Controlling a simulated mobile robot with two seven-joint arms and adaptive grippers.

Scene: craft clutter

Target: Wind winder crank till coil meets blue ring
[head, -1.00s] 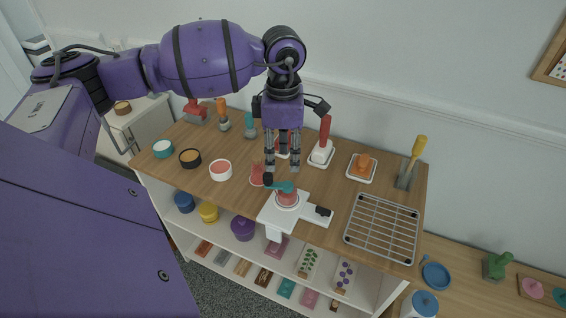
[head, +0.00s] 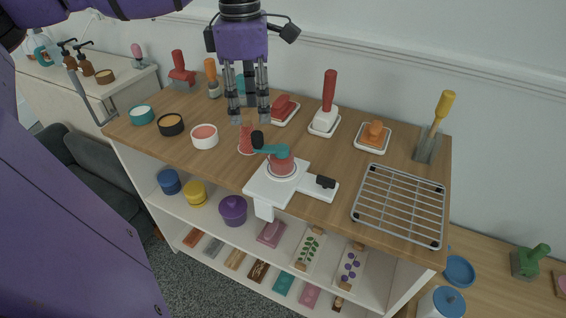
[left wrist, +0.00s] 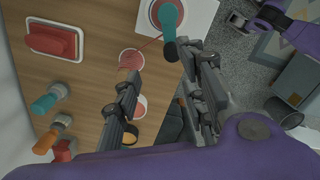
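The winder (head: 262,187) is a white base at the counter's front edge. It carries a red coil (head: 281,167) under a teal crank (head: 271,151) with a black knob (head: 257,139); the crank points left. A red thread runs to a red thread cone (head: 245,140) behind the winder. I cannot make out a blue ring. My left gripper (head: 249,118) is open and empty above the counter, pointing down behind the knob. In the left wrist view the crank (left wrist: 168,18) and knob (left wrist: 170,49) lie close to one fingertip. A purple part at that view's upper right appears to be my right arm.
A white block with a dark clip (head: 325,183) and a wire rack (head: 400,205) stand right of the winder. Bowls, including a red-filled one (head: 204,136), stand left. Butter-like dishes (head: 373,137) and upright handled tools line the back. Below is a filled shelf.

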